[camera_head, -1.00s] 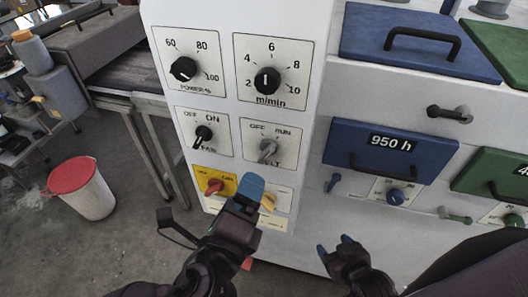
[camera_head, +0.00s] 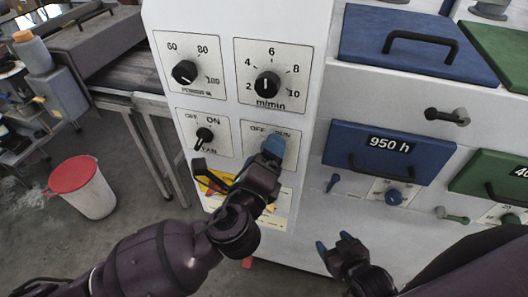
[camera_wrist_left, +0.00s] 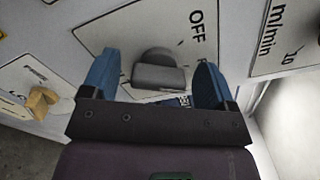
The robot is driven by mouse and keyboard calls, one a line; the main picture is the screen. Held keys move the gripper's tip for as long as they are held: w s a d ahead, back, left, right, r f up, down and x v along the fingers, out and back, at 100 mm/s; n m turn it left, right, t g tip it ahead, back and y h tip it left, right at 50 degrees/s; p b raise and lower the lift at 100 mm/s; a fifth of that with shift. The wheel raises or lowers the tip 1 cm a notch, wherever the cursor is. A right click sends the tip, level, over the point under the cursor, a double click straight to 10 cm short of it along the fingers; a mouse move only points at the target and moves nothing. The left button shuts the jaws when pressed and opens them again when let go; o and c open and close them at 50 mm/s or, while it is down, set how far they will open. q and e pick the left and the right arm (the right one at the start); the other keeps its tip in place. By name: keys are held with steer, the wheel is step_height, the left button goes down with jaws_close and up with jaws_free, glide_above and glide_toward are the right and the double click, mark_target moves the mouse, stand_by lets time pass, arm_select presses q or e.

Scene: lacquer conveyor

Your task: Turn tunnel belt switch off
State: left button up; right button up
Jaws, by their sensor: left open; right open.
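The belt switch is a grey knob (camera_wrist_left: 158,72) on a white plate marked OFF and RUN. In the left wrist view it sits between the two blue fingers of my left gripper (camera_wrist_left: 158,85), which is open around it without visible contact. In the head view my left gripper (camera_head: 273,148) covers the knob, and the belt switch plate (camera_head: 252,130) shows beside it. The knob's exact pointing direction is hard to tell. My right gripper (camera_head: 334,246) is open and empty in front of the cabinet, low and to the right.
The panel also has a power dial (camera_head: 185,72), a speed dial (camera_head: 267,84), a black fan switch (camera_head: 204,136) and a partly hidden yellow plate (camera_head: 213,182). Blue box (camera_head: 375,150) and its small knobs lie to the right.

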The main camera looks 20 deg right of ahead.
arm_select(q)
steer(key=shift+w+d, duration=0.1)
steer(key=shift+w, duration=0.1)
steer(key=c, duration=0.9)
steer(key=shift+f+n, duration=0.1)
steer(key=shift+n, duration=0.2)
steer(key=n, duration=0.2)
steer(key=shift+n+b, duration=0.3)
steer(key=shift+n, duration=0.1)
steer(key=n, duration=0.3)
steer(key=shift+f+n, duration=0.1)
steer(key=shift+n, duration=0.2)
steer(key=n+p, duration=0.1)
steer(key=n, duration=0.6)
steer(key=shift+f, duration=0.1)
